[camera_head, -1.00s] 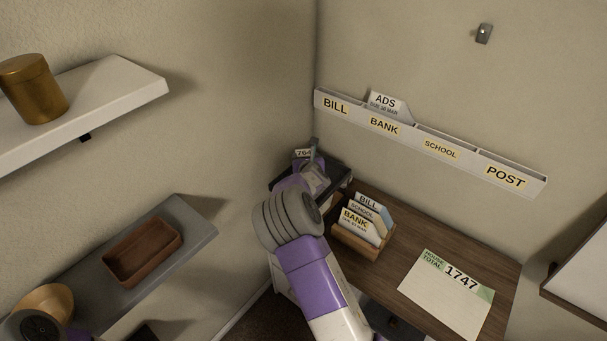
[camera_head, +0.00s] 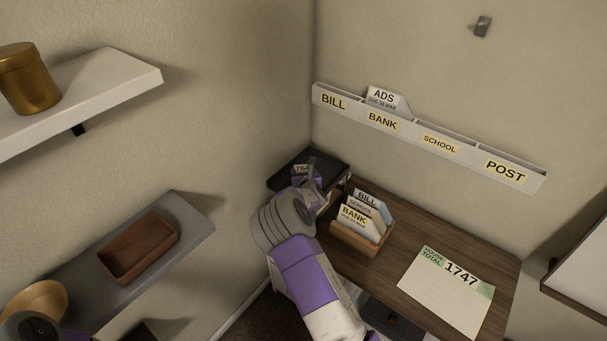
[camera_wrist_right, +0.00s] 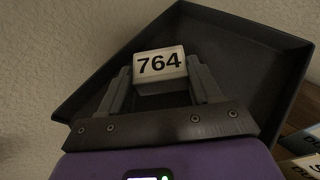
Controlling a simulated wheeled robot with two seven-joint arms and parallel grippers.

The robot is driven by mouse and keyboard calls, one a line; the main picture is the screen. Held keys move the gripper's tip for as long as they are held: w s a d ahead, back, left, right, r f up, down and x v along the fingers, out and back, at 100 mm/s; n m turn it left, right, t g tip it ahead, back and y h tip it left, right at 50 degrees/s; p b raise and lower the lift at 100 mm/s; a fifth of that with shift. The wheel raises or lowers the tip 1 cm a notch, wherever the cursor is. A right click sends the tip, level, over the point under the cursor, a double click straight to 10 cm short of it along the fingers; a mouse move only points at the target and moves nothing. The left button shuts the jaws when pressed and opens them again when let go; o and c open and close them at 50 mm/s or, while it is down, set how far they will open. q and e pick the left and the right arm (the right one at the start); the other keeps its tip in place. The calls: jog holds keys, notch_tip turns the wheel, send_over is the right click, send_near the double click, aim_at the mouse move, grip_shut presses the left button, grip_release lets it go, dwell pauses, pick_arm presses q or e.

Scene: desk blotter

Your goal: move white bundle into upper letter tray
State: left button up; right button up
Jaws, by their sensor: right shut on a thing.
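The white bundle (camera_head: 301,169), marked 764, is held between the fingertips of my right gripper (camera_head: 306,174). In the right wrist view the bundle (camera_wrist_right: 160,66) sits between the two grey fingers, with its number facing the camera. The upper letter tray (camera_head: 322,158) is black and shallow, in the corner at the left end of the desk. The bundle and fingers appear over the tray, inside its outline; the tray's floor and rim (camera_wrist_right: 262,22) surround them in the wrist view. I cannot tell whether the bundle touches the tray floor. My left gripper is out of view.
A wooden letter holder (camera_head: 357,240) with several cards stands right of the tray, close to my right arm. A paper marked 1747 (camera_head: 446,290) lies on the desk (camera_head: 409,232). A labelled wall rack (camera_head: 460,154) hangs above. Shelves at left hold a brown box (camera_head: 138,249) and brass canister (camera_head: 29,80).

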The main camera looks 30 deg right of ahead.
jog(key=o, duration=0.9)
jog(key=shift+r+p, duration=0.2)
jog(key=shift+p, duration=0.15)
jog(key=shift+s+a+r, duration=0.1)
jog(key=shift+s+a, duration=0.1)
jog(key=shift+s, duration=0.15)
jog(key=p+v, duration=0.1)
jog(key=v, duration=1)
jog(key=shift+s+r, duration=0.1)
